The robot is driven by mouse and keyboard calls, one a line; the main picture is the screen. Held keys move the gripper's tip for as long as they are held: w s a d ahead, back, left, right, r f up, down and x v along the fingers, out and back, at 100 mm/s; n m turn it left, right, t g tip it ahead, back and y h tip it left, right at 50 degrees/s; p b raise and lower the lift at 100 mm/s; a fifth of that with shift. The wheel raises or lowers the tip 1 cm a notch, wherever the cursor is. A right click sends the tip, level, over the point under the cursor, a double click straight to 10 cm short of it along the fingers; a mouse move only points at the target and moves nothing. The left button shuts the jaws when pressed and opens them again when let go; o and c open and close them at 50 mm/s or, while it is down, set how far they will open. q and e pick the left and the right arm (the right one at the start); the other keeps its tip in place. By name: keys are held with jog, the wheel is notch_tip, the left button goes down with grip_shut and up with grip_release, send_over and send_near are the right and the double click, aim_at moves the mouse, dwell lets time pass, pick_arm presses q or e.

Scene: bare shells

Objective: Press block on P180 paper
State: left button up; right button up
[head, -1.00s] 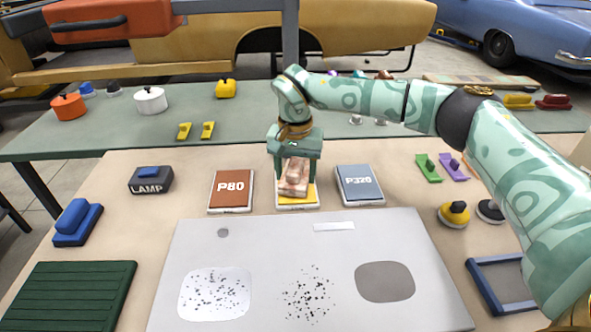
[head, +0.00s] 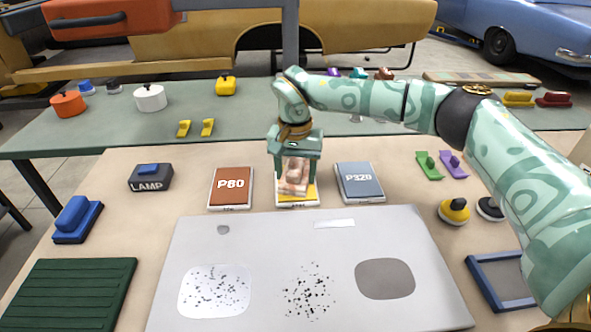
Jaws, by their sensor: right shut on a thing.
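My right gripper (head: 296,170) comes down from above and is shut on a pinkish-tan block (head: 295,179). The block is over the yellow paper pad (head: 299,197), which lies between the P80 and P320 pads. Block and gripper cover the yellow pad's label, so I cannot read it. The block looks low against the pad, but I cannot tell for certain whether it touches. The red-brown P80 pad (head: 231,187) lies to the left and the blue-grey P320 pad (head: 360,181) to the right. My left gripper is not in view.
In front lies a grey panel (head: 330,245) with speckled patches and a dark oval. A LAMP switch box (head: 150,178), a blue block (head: 77,219) and a green ribbed mat (head: 70,290) are at left. Clips, knobs and a blue frame (head: 487,291) are at right.

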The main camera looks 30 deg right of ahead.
aim_at(296, 164)
pick_arm(q)
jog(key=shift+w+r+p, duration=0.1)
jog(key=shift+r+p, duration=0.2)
jog(key=shift+p, duration=0.05)
pick_arm(e)
jog(key=shift+f, duration=0.15)
dwell(0.9)
notch_tip(296, 164, up, 7)
jog(key=p, duration=0.5)
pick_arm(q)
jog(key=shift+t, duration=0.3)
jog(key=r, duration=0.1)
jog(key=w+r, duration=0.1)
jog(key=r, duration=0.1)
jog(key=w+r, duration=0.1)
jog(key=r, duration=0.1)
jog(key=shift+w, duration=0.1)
